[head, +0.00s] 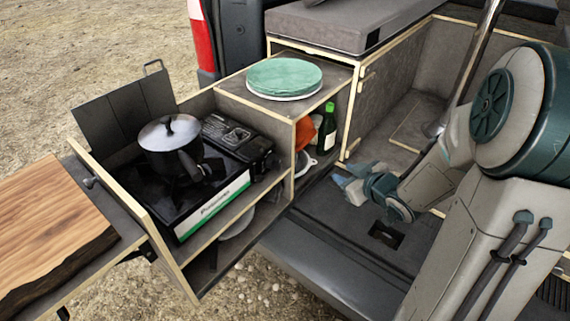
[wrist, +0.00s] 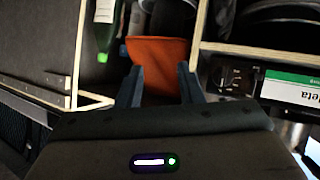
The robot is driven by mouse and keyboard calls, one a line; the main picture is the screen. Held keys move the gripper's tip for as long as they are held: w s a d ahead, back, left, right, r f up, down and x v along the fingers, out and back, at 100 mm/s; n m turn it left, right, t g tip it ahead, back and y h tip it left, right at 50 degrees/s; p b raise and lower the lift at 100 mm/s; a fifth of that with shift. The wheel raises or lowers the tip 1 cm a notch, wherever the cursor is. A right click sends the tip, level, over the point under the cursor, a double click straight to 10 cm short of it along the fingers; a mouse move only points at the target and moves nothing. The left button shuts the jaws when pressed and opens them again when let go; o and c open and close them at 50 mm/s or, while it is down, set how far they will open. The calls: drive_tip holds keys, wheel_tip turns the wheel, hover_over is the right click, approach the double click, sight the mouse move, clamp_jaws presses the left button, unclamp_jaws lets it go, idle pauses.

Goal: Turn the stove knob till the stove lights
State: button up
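The stove (head: 208,205) is a black camping stove with a white and green front label, in the pulled-out drawer left of centre in the head view. A lidded black pot (head: 172,150) stands on it. In the wrist view the stove's labelled front (wrist: 292,88) is at the right, upside down. A dark panel (wrist: 232,78) with pale marks lies beside the label; I cannot make out the knob clearly. My gripper (head: 345,183) is right of the drawer, apart from the stove. In the wrist view its fingers (wrist: 161,75) are spread with nothing gripped between them.
An orange item (head: 304,133) and a green bottle (head: 327,128) stand in the shelf between stove and gripper. Teal plates (head: 284,77) lie on top of the cabinet. A wooden board (head: 45,225) is at the left. The van floor around my gripper is mostly clear.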

drive_tip(key=s+a+f+n+y+b, duration=0.2)
drive_tip(key=s+a+y, duration=0.15)
drive_tip(key=y, duration=0.55)
approach(280, 162)
drive_tip(key=x, duration=0.8)
drive_tip(key=shift+a, duration=0.2)
clamp_jaws()
